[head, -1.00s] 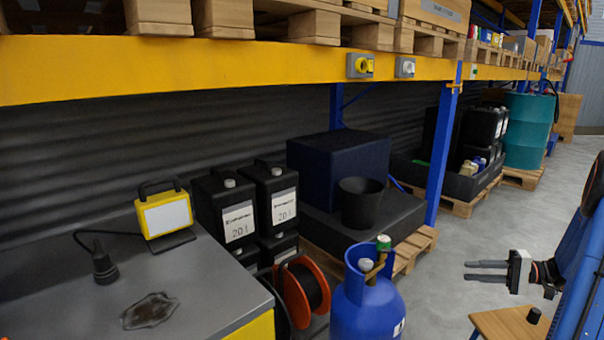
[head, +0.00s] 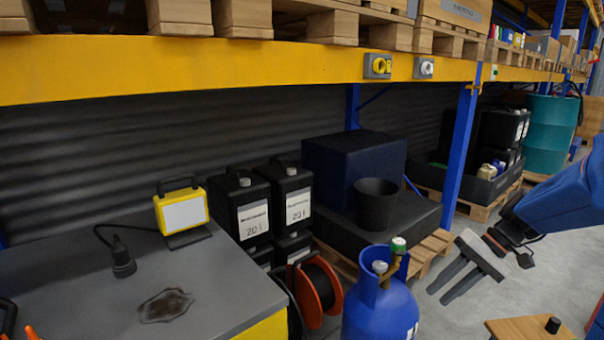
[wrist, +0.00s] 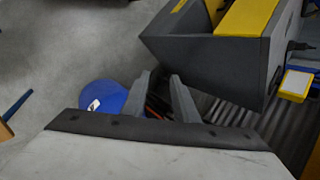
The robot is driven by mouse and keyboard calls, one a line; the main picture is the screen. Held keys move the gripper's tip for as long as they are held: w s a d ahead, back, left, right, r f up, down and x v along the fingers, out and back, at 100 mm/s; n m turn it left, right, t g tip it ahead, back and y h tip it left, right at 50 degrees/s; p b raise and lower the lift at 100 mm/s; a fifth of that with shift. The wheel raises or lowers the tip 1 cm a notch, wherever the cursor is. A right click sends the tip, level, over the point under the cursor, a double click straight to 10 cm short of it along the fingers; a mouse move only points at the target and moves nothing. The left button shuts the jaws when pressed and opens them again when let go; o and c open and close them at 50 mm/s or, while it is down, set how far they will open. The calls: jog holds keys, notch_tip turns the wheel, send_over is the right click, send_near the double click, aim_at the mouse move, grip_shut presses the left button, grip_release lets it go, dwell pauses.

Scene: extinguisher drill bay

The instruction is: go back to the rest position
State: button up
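My gripper (head: 439,296) is at the right of the head view, in the air over the floor and right of the blue gas cylinder (head: 380,308). Its two grey fingers point down and to the left, with a gap between them and nothing held. In the wrist view the fingers (wrist: 160,77) also stand apart and empty. The blue cylinder shows beyond them there, partly hidden by the gripper body.
A grey workbench (head: 230,290) with a yellow work lamp (head: 182,212) stands at left. An orange cable reel (head: 318,290) and black canisters (head: 243,212) are behind the cylinder. A wooden stool (head: 525,329) is below my gripper. A yellow shelf beam (head: 220,62) crosses above.

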jog(key=s+a+r+n+t+h, duration=0.1)
jog(key=s+a+t+h, duration=0.1)
jog(key=s, duration=0.6)
jog(key=s+a+r+n+t+h, duration=0.1)
jog(key=s+a+t+h, duration=0.2)
jog(key=s, duration=0.6)
jog(key=shift+s+h, duration=0.25)
jog(key=shift+h, duration=1.05)
